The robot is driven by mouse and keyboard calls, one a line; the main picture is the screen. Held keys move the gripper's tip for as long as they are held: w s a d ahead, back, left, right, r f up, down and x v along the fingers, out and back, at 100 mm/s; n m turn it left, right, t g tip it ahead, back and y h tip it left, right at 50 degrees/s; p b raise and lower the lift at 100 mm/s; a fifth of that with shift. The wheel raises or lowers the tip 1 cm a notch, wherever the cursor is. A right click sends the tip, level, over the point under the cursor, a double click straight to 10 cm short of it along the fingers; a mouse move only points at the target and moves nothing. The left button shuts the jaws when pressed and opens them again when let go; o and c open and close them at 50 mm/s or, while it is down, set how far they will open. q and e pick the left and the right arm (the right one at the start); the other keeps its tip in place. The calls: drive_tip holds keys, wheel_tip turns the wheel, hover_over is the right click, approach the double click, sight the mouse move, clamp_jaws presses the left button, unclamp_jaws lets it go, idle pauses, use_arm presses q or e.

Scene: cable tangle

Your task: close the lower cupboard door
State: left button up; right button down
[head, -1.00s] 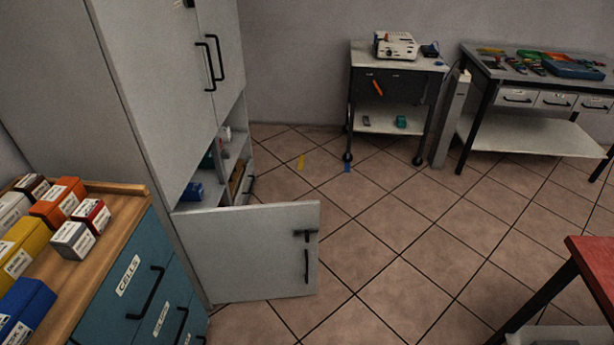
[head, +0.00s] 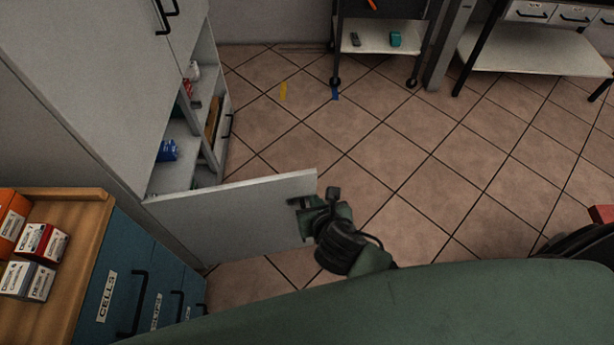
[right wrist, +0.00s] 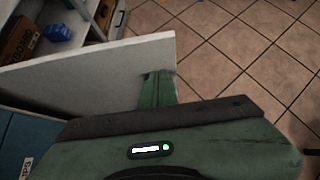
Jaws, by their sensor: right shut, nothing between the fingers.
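The lower cupboard door (head: 225,208) is a pale grey panel and stands wide open, sticking out to the right from the tall grey cupboard (head: 95,75). My right gripper (head: 318,203) is at the door's free edge, by the dark handle (head: 298,203), which it partly hides. In the right wrist view, the green fingers (right wrist: 156,82) are shut and empty, close against the face of the door (right wrist: 85,75) near its outer end. I cannot tell whether they touch it. My left gripper is not in view.
The open cupboard shows shelves with a blue box (head: 166,151) and other small items. A blue drawer unit (head: 115,265) with a wooden top stands left of the door. A wheeled cart (head: 370,38) stands at the back. The tiled floor (head: 400,165) to the right is clear.

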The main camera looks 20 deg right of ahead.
sight(305, 177)
drive_tip(key=x, duration=0.3)
drive_tip(key=w+r+x, duration=0.1)
drive_tip(key=x, duration=0.5)
drive_tip(key=shift+w+r, duration=0.2)
drive_tip(key=shift+w, duration=0.05)
drive_tip(key=shift+w+d, duration=0.1)
drive_tip(key=shift+w, duration=0.45)
